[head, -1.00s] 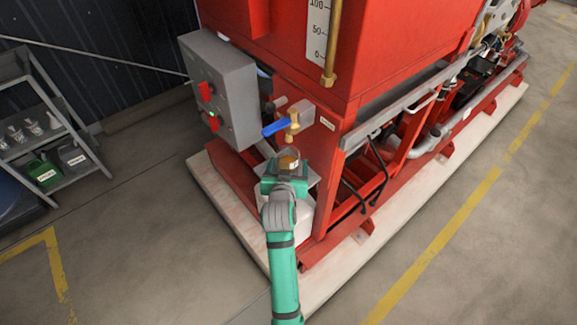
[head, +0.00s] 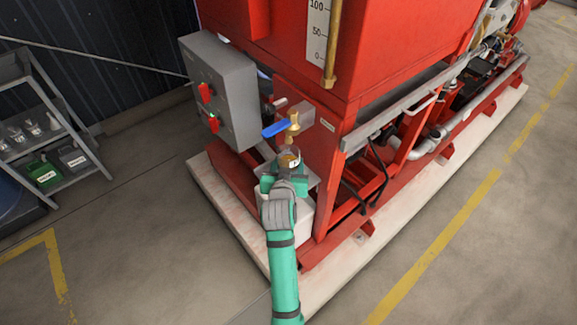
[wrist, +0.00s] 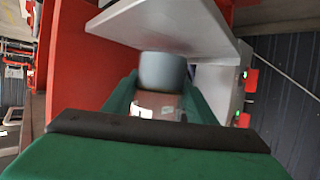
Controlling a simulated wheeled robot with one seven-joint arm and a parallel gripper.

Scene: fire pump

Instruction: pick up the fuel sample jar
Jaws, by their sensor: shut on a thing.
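The fuel sample jar (head: 289,160) is a small clear jar with amber liquid low inside and a pale label. In the head view it is upright below the brass drain valve with the blue lever (head: 276,128). My green gripper (head: 284,178) is shut on the jar from the near side. In the wrist view the jar (wrist: 160,85) sits between the two green fingers and looks blurred. A grey shelf plate (wrist: 165,25) lies close to the jar there. I cannot tell whether the jar still touches the plate.
A grey control box (head: 222,90) with red switches is left of the valve. The red tank (head: 290,50) rises behind, and the red frame (head: 318,215) stands right of my arm. A grey rack (head: 45,130) with glassware and cans is far left. The floor between is clear.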

